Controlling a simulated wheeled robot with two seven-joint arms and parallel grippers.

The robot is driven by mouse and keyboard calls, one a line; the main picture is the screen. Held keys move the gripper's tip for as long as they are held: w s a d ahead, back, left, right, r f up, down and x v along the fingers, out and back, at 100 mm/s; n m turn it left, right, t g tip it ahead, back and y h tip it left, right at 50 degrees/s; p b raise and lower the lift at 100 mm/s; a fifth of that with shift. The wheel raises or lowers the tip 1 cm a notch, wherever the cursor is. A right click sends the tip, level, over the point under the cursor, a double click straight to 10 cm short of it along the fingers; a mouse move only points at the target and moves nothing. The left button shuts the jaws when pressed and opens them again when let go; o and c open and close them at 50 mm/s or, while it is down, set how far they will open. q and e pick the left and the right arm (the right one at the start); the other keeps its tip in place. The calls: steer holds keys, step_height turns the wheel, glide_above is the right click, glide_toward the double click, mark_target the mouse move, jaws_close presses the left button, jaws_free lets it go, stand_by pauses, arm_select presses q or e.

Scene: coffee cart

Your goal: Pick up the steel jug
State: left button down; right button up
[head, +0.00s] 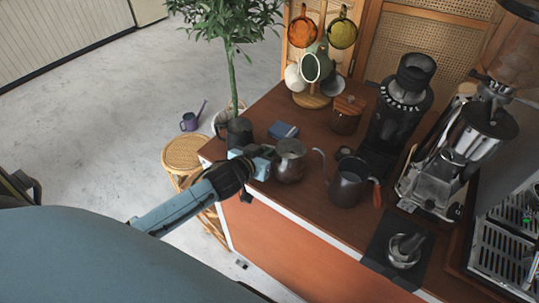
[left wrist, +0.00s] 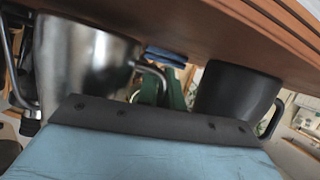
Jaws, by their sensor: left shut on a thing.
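The steel jug (head: 290,163) stands upright near the front left of the brown cart top (head: 248,120). My left gripper (head: 262,163) reaches it from the left and is shut on its near-left side. I cannot tell whether the jug's base touches the cart top. In the left wrist view, which is upside down, the shiny jug (left wrist: 85,65) fills the upper left, partly hidden behind the gripper's dark plate and blue body (left wrist: 150,145). My right gripper is not in view.
A black jug (head: 239,132) stands just behind my left gripper, and a dark gooseneck kettle (head: 349,182) stands right of the steel jug. A grinder (head: 398,105), a mug tree (head: 311,98) and a wooden-lidded jar (head: 346,115) are further back.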

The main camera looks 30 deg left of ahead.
arm_select(q)
step_height(320, 180, up, 17)
steer(key=p, duration=0.2)
steer(key=shift+r, duration=0.15)
stand_by(0.3)
